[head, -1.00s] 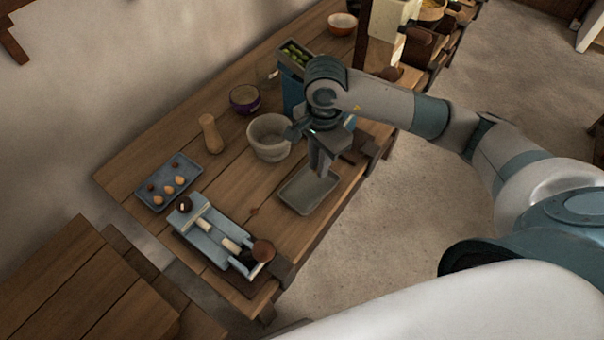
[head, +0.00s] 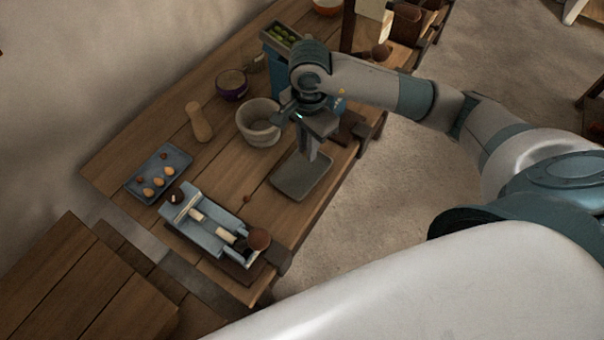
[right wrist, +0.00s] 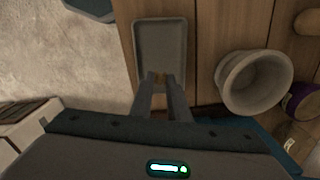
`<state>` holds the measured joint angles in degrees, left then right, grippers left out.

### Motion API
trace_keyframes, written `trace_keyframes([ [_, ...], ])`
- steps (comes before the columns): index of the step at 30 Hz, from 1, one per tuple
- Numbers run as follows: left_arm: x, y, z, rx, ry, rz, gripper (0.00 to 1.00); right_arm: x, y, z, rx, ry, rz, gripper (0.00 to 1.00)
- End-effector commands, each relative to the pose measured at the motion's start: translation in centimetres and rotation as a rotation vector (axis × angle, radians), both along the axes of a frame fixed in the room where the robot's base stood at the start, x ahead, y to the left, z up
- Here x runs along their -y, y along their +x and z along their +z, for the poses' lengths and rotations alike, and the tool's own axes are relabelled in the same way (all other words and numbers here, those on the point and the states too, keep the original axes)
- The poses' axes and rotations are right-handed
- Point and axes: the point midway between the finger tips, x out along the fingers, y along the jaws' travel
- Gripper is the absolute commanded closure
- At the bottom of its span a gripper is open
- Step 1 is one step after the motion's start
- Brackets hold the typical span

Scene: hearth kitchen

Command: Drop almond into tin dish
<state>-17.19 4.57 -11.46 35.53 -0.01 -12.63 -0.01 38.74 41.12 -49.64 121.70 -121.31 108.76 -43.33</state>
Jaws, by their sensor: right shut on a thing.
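The tin dish (head: 290,186) is a shallow grey rectangular tray near the table's front edge. It also shows in the right wrist view (right wrist: 160,40). My right gripper (head: 309,157) points down over the dish's far end. In the right wrist view its fingers (right wrist: 160,80) are closed on a small brown thing, the almond (right wrist: 160,77), mostly hidden between the fingertips. The almond is over the near end of the dish in that view; I cannot tell how high. My left gripper is not in view.
A stone mortar (head: 259,135) stands beside the dish, with a wooden pestle-like piece (head: 199,121) farther left. A blue tray (head: 140,186) holds several nuts. A blue-grey device (head: 205,236) sits at the front left. A purple bowl (head: 232,88) stands behind.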

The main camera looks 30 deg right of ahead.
Motion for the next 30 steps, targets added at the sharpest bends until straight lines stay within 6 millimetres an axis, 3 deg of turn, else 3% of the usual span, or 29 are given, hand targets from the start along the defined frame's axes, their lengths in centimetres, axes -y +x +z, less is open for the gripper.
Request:
trace_keyframes([
  [12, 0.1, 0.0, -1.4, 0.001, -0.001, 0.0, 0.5, 0.0, 0.0, -3.7, 0.001, 0.001, 0.0, 0.94],
  [24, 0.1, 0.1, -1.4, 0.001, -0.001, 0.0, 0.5, 0.0, 0.0, -4.1, 0.001, 0.001, 0.0, 0.94],
  [25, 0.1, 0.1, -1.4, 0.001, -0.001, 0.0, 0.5, 0.0, 0.0, -4.1, 0.001, 0.001, 0.0, 0.8],
  [27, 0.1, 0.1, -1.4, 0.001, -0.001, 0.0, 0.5, 0.0, 0.0, -4.1, 0.001, 0.0, 0.0, 0.63],
  [30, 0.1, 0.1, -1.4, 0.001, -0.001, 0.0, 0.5, 0.0, 0.0, -4.1, 0.001, 0.0, 0.0, 0.63],
])
